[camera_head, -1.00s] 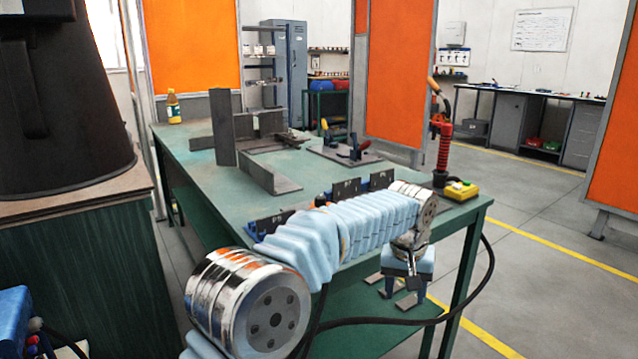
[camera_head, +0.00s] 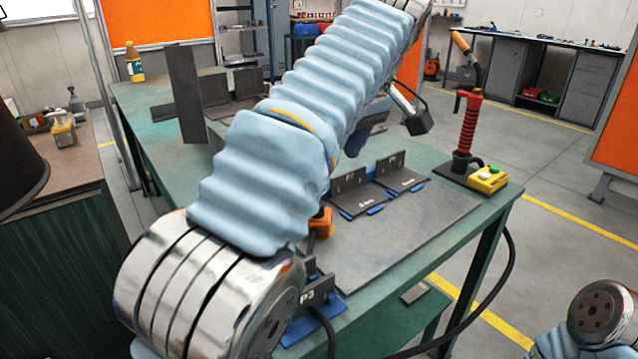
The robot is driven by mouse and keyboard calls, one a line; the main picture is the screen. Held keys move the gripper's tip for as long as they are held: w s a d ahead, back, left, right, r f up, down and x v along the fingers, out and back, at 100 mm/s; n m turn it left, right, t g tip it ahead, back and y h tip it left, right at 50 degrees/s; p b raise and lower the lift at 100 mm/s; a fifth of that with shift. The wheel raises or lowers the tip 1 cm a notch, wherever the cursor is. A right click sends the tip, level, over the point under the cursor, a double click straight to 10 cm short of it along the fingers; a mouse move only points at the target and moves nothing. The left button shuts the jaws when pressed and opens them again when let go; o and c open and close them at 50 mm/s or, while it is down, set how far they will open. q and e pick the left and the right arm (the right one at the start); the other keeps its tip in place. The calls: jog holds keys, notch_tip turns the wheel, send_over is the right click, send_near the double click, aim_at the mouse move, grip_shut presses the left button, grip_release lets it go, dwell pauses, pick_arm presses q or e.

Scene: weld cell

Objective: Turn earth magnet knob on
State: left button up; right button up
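An orange block (camera_head: 322,222) stands on the table behind my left arm. It may be the earth magnet, but the arm covers most of it and I cannot make out a knob or its setting. My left arm comes in from the lower left and reaches up across the table. Blue and dark parts at its far end, perhaps my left gripper (camera_head: 408,118), show behind the forearm above the table; the fingers are not clear. At the lower right, only a silver joint and blue sleeve of my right arm show; its gripper is out of view.
The green table (camera_head: 478,212) carries dark plates with blue clips (camera_head: 355,190), a red torch in a stand (camera_head: 467,130) and a yellow box with a green button (camera_head: 488,179). A black cable hangs off the right edge. Upright steel plates (camera_head: 184,95) stand at the back left.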

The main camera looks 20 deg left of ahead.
pick_arm(q)
jog(key=b+x, duration=0.1)
jog(key=x, duration=1.2)
jog(key=shift+a+f, duration=0.1)
jog(key=shift+f, duration=0.05)
grip_shut()
jog(key=shift+b, duration=0.3)
